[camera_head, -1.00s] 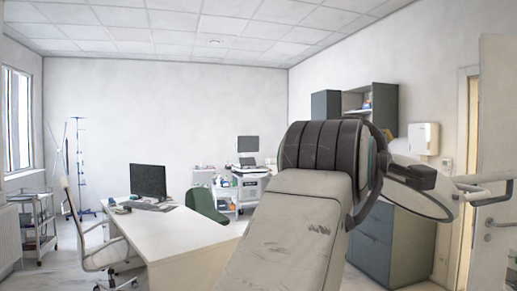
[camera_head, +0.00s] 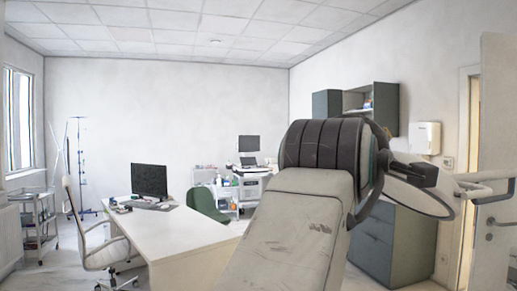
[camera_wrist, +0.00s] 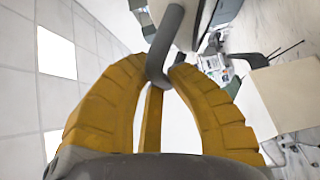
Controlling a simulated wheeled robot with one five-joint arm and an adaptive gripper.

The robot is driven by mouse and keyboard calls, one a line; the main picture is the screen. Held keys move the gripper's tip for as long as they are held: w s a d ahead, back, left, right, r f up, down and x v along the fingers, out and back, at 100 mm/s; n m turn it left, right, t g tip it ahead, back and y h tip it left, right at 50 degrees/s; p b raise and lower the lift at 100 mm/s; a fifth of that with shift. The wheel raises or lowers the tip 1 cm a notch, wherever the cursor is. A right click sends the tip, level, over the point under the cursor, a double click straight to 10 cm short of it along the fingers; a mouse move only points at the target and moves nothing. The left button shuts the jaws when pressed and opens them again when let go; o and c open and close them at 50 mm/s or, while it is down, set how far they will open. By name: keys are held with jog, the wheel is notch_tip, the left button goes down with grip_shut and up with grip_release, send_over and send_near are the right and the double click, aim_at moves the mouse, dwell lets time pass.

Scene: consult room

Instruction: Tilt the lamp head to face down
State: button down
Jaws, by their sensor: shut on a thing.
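The lamp head (camera_head: 418,198) is a pale disc with a dark rim, at the right in the head view, partly hidden by my arm. It is seen at a slant, and I cannot tell its exact tilt. A white lamp arm (camera_head: 490,178) runs from it toward the right edge. In the wrist view, my gripper (camera_wrist: 165,78) has yellow fingers shut on a grey curved handle (camera_wrist: 168,35). My fingers are hidden behind my arm in the head view.
A white desk (camera_head: 185,235) with a monitor (camera_head: 149,180) stands at the left, beside a white chair (camera_head: 98,240). Grey-green cabinets (camera_head: 392,245) stand behind the lamp. A door (camera_head: 497,150) is at the far right. A trolley (camera_head: 252,180) stands at the back.

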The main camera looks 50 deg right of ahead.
jog(key=shift+f+b, duration=0.25)
jog(key=shift+b, duration=0.05)
notch_tip(320, 180, down, 7)
jog(key=w+a+n+t+h+b, duration=0.1)
jog(key=n+h+b, duration=0.1)
jog(key=b, duration=1.1)
jog(key=shift+a+r+n+b, duration=0.15)
jog(key=shift+a+n+b, duration=0.2)
jog(key=shift+n, duration=0.35)
jog(key=shift+d, duration=0.1)
jog(key=c, duration=1.1)
grip_release()
jog(key=shift+h, duration=0.3)
